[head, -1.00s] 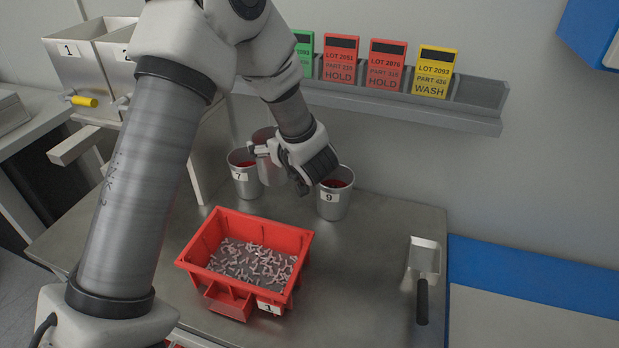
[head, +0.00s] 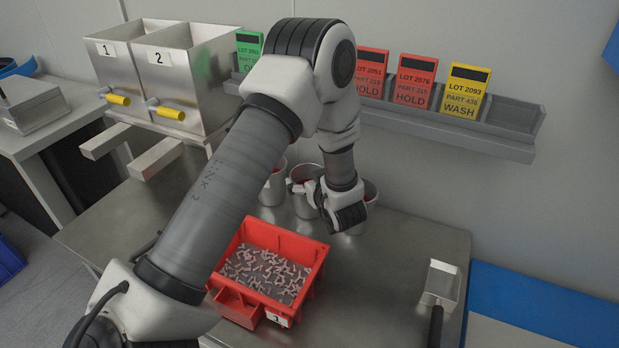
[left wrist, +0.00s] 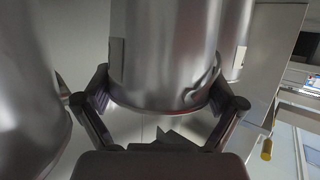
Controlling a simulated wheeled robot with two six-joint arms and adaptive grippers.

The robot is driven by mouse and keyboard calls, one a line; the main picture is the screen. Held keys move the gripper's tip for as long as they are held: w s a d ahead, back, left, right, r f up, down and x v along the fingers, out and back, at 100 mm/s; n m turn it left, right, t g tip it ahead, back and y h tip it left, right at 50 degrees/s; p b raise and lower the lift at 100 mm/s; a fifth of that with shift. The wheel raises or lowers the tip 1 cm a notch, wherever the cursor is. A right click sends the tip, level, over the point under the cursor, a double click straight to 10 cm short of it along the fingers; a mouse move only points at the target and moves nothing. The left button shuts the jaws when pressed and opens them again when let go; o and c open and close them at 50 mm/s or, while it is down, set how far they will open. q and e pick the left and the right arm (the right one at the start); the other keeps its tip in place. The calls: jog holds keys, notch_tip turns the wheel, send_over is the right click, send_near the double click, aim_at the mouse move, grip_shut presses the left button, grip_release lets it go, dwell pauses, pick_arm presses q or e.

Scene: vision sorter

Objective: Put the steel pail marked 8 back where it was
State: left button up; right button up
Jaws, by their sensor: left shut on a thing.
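My left gripper (head: 332,203) is shut on a steel pail (head: 303,203) that stands between two other pails in the head view; red shows inside it. In the left wrist view this pail (left wrist: 165,50) sits between the two fingers, low on its wall. No 8 is readable on it, as its label is turned away or hidden. I cannot tell whether its base touches the table. The pail marked 7 earlier (head: 272,190) is close on its left. The pail marked 9 earlier (head: 369,190) is on its right, largely behind my gripper. My right gripper is out of view.
A red bin (head: 318,272) of small parts stands in front of the pails. A scoop (head: 439,285) lies at the table's right. Two steel hoppers (head: 150,75) stand back left. A card rack (head: 510,140) runs along the wall. The table between bin and scoop is clear.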

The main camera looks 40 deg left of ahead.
pick_arm(q)
jog(key=o, duration=1.4)
jog(key=shift+f, duration=0.1)
jog(key=shift+w+d, duration=0.15)
jog(key=shift+d, duration=0.05)
jog(key=b+v, duration=0.1)
jog(key=v, duration=1.1)
